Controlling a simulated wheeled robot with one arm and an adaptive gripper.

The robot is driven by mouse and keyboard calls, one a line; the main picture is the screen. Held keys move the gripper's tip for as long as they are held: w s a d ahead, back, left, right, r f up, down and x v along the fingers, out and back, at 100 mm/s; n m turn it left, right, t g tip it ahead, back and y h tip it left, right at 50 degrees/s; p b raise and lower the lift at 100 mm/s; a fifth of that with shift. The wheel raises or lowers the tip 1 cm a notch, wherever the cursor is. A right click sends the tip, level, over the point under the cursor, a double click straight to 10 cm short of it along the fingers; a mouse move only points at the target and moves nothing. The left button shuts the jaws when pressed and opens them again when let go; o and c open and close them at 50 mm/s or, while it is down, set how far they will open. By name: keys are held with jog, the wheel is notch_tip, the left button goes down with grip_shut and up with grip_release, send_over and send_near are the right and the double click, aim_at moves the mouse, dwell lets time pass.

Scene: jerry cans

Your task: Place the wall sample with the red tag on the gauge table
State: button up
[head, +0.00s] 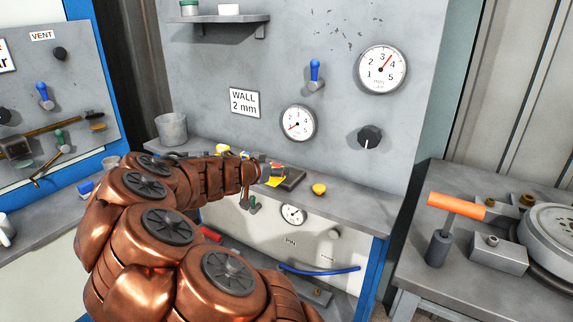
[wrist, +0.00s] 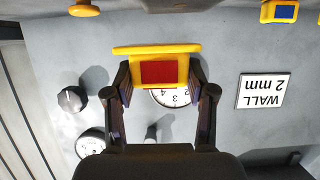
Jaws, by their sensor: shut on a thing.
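My gripper (wrist: 158,88) is shut on the yellow wall sample with the red tag (wrist: 160,71), one finger on each side of it. The slab may be the gauge table. I cannot tell whether the sample touches it. Another yellow sample with a blue tag (wrist: 282,12) is at the upper right of the wrist view.
A yellow dome (head: 319,189) sits on the ledge (head: 345,200) right of the slab. A grey cup (head: 172,129) stands at the ledge's left end. The panel behind carries a dial gauge (head: 298,123), a black knob (head: 370,137) and a blue-handled lever (head: 315,75).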

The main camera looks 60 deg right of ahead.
jog(key=w+d+p, duration=0.1)
jog(key=d, duration=0.2)
jog(key=w+d+p, duration=0.1)
jog(key=d, duration=0.3)
jog(key=w+d+f, duration=0.1)
jog(key=d, duration=0.3)
jog(key=shift+w+d+p, duration=0.1)
jog(key=shift+w+p, duration=0.1)
jog(key=shift+p, duration=0.2)
notch_tip(320, 180, down, 4)
jog(key=shift+r+p, duration=0.25)
jog(key=shift+p, duration=0.2)
jog(key=shift+f+b, duration=0.25)
jog(key=shift+b, duration=0.15)
jog(key=o, duration=0.9)
jog(key=shift+r, duration=0.15)
